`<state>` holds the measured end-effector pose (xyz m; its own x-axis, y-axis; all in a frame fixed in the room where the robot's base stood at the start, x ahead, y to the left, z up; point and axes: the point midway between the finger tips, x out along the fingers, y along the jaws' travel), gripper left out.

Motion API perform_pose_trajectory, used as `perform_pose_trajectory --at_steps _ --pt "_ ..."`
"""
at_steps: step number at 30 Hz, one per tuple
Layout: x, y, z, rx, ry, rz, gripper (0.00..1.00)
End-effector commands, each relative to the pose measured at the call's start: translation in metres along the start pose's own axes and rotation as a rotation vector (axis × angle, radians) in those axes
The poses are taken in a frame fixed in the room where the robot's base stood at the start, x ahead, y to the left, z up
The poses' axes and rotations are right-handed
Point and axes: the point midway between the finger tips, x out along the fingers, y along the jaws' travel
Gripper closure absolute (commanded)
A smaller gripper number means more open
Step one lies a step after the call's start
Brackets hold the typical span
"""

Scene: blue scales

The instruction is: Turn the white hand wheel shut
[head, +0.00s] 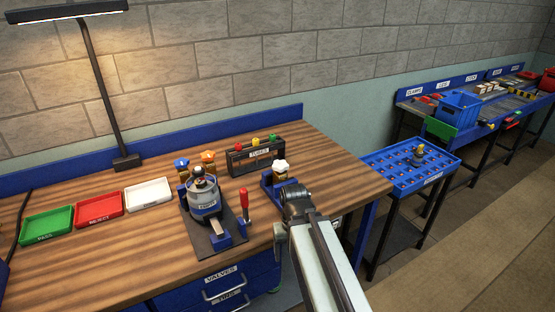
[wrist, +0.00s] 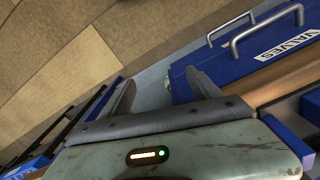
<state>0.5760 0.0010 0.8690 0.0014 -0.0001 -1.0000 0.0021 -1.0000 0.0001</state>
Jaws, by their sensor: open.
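The white hand wheel (head: 280,165) tops a small valve on a blue stand (head: 267,185) near the right end of the workbench. My arm's joint is close in front of it and hides part of the stand. I cannot tell how far the wheel is turned. My gripper (wrist: 165,88) is open and empty in the wrist view, off the bench's front side, with floor and the drawer front marked VALVES (wrist: 284,44) beyond its fingers. The wheel is not in the wrist view. In the head view my arm mostly hides the gripper.
Left of the wheel are a red-handled clamp (head: 244,204), a round grey device (head: 203,195), blue (head: 181,163) and orange (head: 208,156) wheels. Behind stands a rack with coloured knobs (head: 252,153). Green (head: 47,225), red (head: 99,209) and white (head: 148,194) trays lie left. A blue cart (head: 408,167) stands right.

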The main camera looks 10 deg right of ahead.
Motion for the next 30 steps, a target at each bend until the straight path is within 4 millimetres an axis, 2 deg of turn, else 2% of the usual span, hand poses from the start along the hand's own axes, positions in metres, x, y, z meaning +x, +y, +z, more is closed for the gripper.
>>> perform_pose_trajectory --at_steps 1,6,9,14,18,21,26,30 --pt "-0.026 0.000 -0.001 0.000 0.003 0.000 0.25" --pt "-0.112 0.000 -0.009 0.000 0.022 0.000 0.25" --pt "-0.150 0.001 -0.014 -0.008 0.034 0.000 0.25" --pt "-0.197 0.004 -0.028 -0.052 0.047 0.001 0.25" --pt "-0.235 0.009 -0.051 -0.169 0.054 0.005 0.25" --pt "-0.251 0.010 -0.087 -0.379 0.052 0.010 0.25" --pt "-0.249 0.011 -0.141 -0.750 0.041 0.016 0.25" --pt "-0.247 0.013 -0.193 -1.115 0.027 0.016 0.25"
